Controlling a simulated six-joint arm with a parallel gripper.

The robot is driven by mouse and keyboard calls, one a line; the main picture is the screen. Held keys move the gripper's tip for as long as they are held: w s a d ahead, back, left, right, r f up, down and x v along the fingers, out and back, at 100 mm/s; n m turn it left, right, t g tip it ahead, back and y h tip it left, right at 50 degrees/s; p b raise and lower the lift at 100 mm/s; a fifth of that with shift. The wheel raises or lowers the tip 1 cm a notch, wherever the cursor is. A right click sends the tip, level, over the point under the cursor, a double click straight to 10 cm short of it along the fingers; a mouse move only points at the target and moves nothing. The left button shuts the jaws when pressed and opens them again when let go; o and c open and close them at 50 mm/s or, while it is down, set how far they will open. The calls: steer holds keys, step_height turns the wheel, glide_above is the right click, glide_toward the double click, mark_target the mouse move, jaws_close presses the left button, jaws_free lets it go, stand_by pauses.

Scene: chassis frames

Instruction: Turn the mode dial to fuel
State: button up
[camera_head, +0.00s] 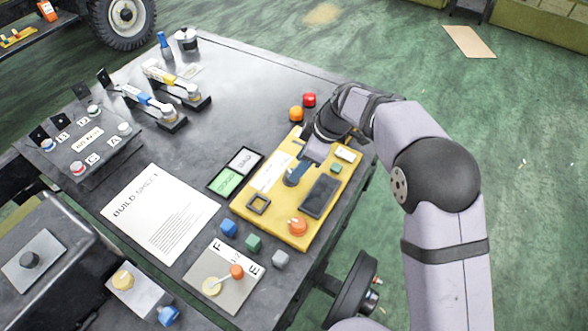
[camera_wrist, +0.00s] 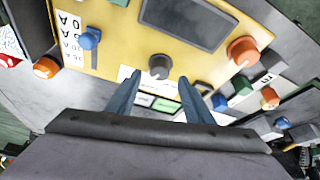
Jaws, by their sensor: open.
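The yellow panel (camera_head: 325,222) lies on the dark table and bears a dark screen (camera_head: 319,197). In the wrist view a dark grey round dial (camera_wrist: 160,66) sits on this panel (camera_wrist: 115,52), below the screen (camera_wrist: 185,20). It seems to be the mode dial; I cannot read a fuel mark or its setting. My gripper (camera_wrist: 159,79) is open, its two blue fingers pointing at the dial, which shows between and just beyond the tips. I cannot tell whether they touch. In the head view my gripper (camera_head: 295,177) hides the dial.
An orange knob (camera_head: 297,226) and a black square frame (camera_head: 259,203) are on the panel. A blue knob (camera_wrist: 90,38) shows beside printed marks. Red and orange buttons (camera_head: 309,100) stand behind. Small blocks (camera_head: 254,243) and an F/E gauge plate (camera_head: 228,295) lie in front.

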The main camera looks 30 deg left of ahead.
steer(key=shift+p+x, duration=0.35)
steer(key=shift+x, duration=1.9)
steer(key=c, duration=1)
